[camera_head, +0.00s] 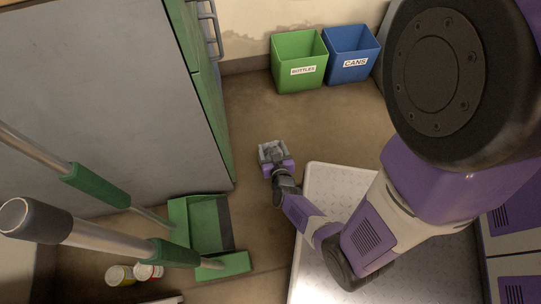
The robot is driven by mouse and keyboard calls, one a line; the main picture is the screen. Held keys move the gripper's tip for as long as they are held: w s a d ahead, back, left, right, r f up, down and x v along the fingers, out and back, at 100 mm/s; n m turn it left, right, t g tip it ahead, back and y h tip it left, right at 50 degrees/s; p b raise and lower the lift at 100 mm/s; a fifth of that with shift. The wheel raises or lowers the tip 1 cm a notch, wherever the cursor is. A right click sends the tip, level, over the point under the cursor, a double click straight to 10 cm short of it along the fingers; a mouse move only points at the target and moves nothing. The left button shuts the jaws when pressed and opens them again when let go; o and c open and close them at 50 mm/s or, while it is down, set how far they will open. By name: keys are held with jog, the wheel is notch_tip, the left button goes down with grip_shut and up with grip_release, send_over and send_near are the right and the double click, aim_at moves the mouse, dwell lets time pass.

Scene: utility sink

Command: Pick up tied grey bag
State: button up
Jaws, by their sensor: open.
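I cannot make out a tied grey bag clearly in the head view. My gripper (271,149), grey and purple, is low over the brown floor near the middle of the picture. It is open, and its fingers point away toward the back wall. Small grey shapes show at the fingers, but I cannot tell whether they are only finger parts or also a bag. The floor right under the gripper is hidden by it.
A green BOTTLES bin (297,80) and a blue CANS bin (352,67) stand by the back wall. A grey cabinet (110,80) is at left. A green dustpan (205,222), long handles and two cans (120,275) are lower left. Floor beyond my gripper is clear.

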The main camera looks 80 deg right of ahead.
jog(key=b+x, duration=0.2)
jog(key=x, duration=0.3)
jog(key=shift+a+f+b, duration=0.15)
jog(key=shift+b, duration=0.25)
jog(key=shift+w+d, duration=0.15)
jog(key=shift+d, duration=0.2)
grip_shut()
